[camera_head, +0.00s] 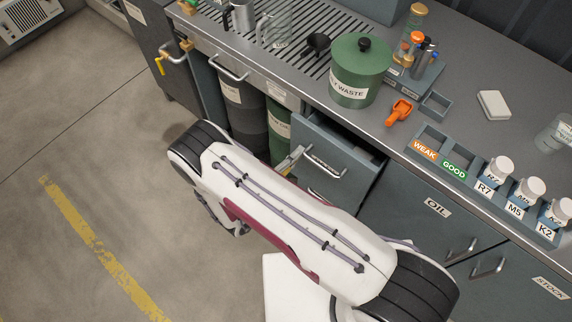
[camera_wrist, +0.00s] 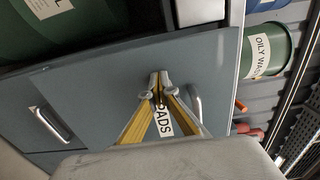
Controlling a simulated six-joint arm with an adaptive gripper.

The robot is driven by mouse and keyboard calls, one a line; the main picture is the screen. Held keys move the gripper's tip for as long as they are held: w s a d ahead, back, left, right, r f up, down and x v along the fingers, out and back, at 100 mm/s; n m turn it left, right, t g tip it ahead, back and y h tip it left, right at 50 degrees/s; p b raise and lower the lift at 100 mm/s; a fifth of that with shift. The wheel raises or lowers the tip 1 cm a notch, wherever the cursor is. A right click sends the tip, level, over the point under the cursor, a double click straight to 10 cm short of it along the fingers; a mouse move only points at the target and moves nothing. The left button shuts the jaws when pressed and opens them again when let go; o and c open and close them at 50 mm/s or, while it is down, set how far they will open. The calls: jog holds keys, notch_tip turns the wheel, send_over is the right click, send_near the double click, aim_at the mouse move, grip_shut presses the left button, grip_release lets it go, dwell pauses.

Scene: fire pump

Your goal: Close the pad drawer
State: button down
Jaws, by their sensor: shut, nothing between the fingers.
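The pad drawer (camera_head: 345,156) is a blue-grey drawer under the bench, standing partly pulled out with a dark gap behind its front. Its front (camera_wrist: 115,70) fills much of the wrist view, with a white label reading "PADS" (camera_wrist: 163,122) and a metal handle (camera_wrist: 194,102). My gripper (camera_wrist: 159,76) has its yellow fingers shut and empty, in front of the drawer face, with the label partly hidden behind them. The handle is just right of the fingers. I cannot tell whether the tips touch the face. In the head view, my gripper (camera_head: 291,160) is partly hidden by my arm.
Labelled bins (camera_head: 243,110) stand left of the drawer. The oil cabinet (camera_head: 425,222) is to the right. The floor at left is clear.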

jog(key=shift+x, duration=2.9)
jog(key=v, duration=1.4)
jog(key=shift+s, duration=0.1)
